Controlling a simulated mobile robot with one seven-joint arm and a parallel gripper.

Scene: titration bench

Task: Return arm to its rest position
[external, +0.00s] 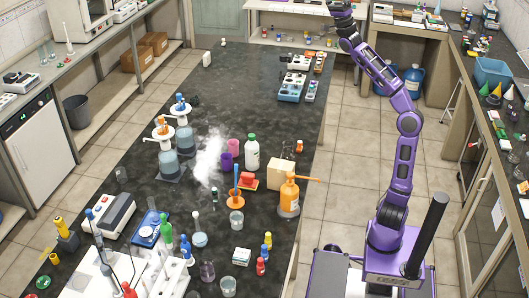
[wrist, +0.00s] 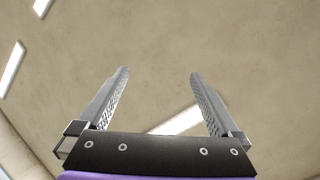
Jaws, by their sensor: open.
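My purple arm (external: 405,150) stands at the right of the dark bench and reaches up to the top edge of the external view. My gripper is cut off or too small to see there. In the wrist view my gripper (wrist: 158,85) is open, with its two grey fingers wide apart and nothing between them. Behind the fingers only the beige ceiling (wrist: 150,40) and its light strips show, so the wrist camera faces upward. My arm is apart from the bench and its glassware.
The dark bench (external: 245,95) holds flasks, bottles and white vapour (external: 208,155). An orange bottle (external: 289,195) stands near its right edge. A side counter (external: 470,75) lies at the far right, with a blue basin (external: 492,72).

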